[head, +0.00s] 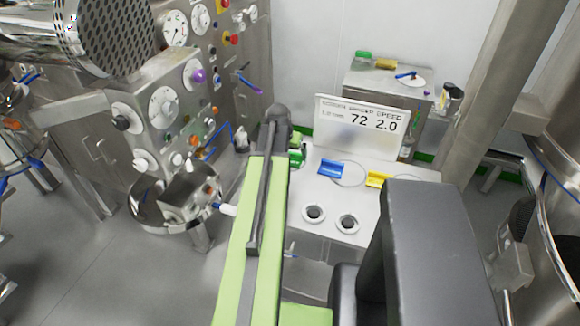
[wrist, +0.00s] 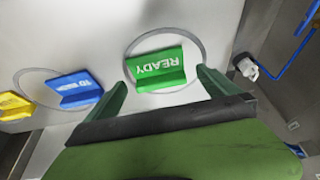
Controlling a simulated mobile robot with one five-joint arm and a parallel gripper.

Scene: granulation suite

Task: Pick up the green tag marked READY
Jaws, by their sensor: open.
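The green tag marked READY (wrist: 157,68) lies on the pale console top inside a thin grey ring in the wrist view. Its lettering appears upside down there. My gripper (wrist: 161,80) is open, with one green finger on either side of the tag's near end. No contact between fingers and tag can be made out. In the head view, green shows at the console's left edge (head: 297,157), but my arm covers most of that spot, and I cannot separate tag from gripper there.
A blue tag (head: 332,169) and a yellow tag (head: 378,180) lie to the right on the console (head: 300,200). A display panel (head: 362,127) stands behind them, and two dark round knobs sit in front. A machine panel (head: 165,105) with dials and handles stands left of my arm.

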